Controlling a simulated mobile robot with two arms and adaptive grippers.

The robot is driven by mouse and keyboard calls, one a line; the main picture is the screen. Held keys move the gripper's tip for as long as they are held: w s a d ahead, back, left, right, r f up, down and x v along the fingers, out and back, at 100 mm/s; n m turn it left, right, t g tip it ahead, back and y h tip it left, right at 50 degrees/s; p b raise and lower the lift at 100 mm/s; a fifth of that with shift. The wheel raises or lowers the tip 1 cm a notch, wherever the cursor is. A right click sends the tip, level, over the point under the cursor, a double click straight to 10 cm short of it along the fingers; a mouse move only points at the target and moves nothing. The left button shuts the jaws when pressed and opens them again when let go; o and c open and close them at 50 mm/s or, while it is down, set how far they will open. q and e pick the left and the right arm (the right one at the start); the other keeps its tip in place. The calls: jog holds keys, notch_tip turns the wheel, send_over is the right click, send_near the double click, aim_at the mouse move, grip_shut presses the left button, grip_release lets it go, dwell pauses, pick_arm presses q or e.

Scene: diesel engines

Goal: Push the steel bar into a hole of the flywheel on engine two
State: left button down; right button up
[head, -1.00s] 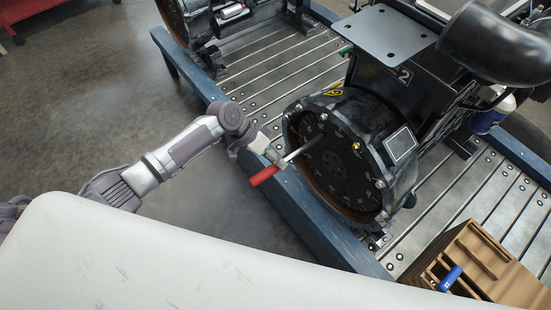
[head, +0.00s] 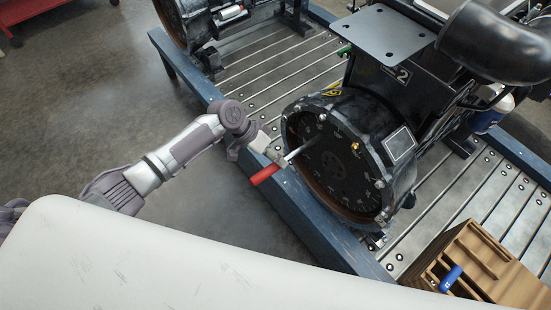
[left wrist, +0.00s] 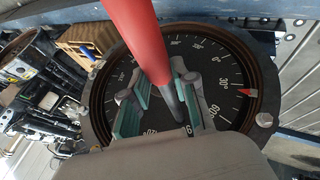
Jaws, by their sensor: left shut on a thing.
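The steel bar has a red handle (head: 265,174) and a bare steel shaft (head: 304,148). My left gripper (head: 277,160) is shut on the bar near where the handle meets the shaft. The shaft points toward the upper part of the dark flywheel (head: 345,180) on engine two (head: 403,75), marked "2". I cannot tell whether the tip is in a hole. In the left wrist view the red handle (left wrist: 138,40) runs between the fingers (left wrist: 160,105), with the flywheel's numbered face (left wrist: 205,62) behind. My right gripper is not in view.
The blue frame rail (head: 300,212) of the slatted metal stand runs below the flywheel. A wooden box (head: 475,235) holding a blue-handled tool (head: 451,278) stands at the lower right. Another engine (head: 200,18) is at the top left. Open floor lies left of the stand.

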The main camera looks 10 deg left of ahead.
pick_arm(q)
jog(key=shift+w+d+r+b, duration=0.1)
jog(key=shift+w+d+b, duration=0.5)
jog(key=shift+w, duration=0.25)
jog(key=shift+w+d+b, duration=0.4)
jog(key=shift+w+d, duration=0.3)
jog(key=shift+w, duration=0.15)
dwell(0.4)
